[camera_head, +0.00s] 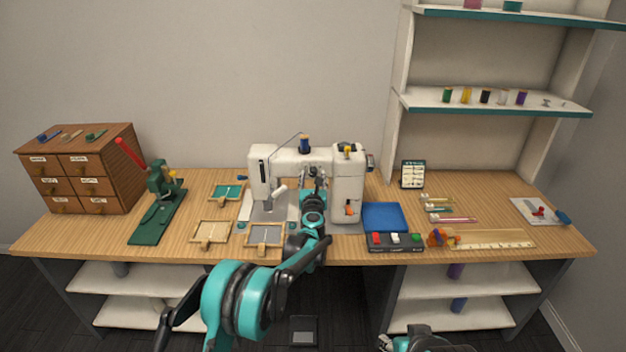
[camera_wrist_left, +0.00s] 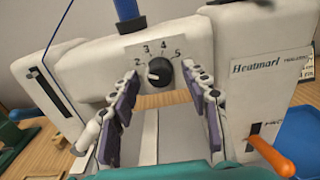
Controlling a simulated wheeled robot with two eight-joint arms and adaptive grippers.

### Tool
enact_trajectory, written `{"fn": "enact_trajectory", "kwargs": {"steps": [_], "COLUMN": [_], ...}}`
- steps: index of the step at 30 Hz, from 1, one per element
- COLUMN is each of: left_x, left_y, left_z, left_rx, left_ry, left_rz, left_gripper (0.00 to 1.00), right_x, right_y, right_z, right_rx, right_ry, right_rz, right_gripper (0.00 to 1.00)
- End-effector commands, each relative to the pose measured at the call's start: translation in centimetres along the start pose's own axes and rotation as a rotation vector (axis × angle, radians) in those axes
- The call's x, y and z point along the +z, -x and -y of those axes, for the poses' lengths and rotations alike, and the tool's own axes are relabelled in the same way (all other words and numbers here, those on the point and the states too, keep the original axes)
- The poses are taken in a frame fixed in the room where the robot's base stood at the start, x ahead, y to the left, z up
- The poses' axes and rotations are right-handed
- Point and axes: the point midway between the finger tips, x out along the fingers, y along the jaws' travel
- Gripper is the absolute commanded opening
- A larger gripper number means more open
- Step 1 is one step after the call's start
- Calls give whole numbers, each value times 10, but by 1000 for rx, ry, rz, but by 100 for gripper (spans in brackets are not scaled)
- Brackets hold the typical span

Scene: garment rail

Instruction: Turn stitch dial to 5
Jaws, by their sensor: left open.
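The white sewing machine (camera_head: 347,190) stands on the wooden table. In the left wrist view its black stitch dial (camera_wrist_left: 161,73) sits below a grey scale with the numerals 2, 3, 4 and 5. The dial's white mark is on its left side, pointing left and slightly down, away from the 5. My left gripper (camera_head: 313,176) is in front of the machine, its jaws open. In the left wrist view its two fingers (camera_wrist_left: 161,82) stand left and right of the dial, with visible gaps. In the head view the arm hides the dial.
An orange lever (camera_wrist_left: 270,156) juts from the machine's right column. A blue pad (camera_head: 384,216) and a box with coloured buttons (camera_head: 394,242) lie to the right. Wooden frames (camera_head: 211,233) lie to the left. A green press (camera_head: 158,205) and a drawer cabinet (camera_head: 85,170) stand farther left.

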Motion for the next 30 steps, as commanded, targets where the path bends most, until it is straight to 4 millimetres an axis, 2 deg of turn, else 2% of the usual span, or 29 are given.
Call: {"fn": "enact_trajectory", "kwargs": {"steps": [4,5,10,20,30], "left_x": [0,0,0,0,1], "left_y": [0,0,0,0,0], "left_z": [0,0,0,0,0], "left_rx": [0,0,0,0,0], "left_ry": [0,0,-1,-21,-209], "left_rz": [0,0,0,0,0], "left_gripper": [47,44,0,0,0], "right_x": [0,0,0,0,-2], "right_y": [0,0,0,0,2], "right_z": [0,0,0,0,0], "right_rx": [0,0,0,0,0], "right_ry": [0,0,0,0,0], "right_rz": [0,0,0,0,0], "right_gripper": [40,40,40,40,40]}}
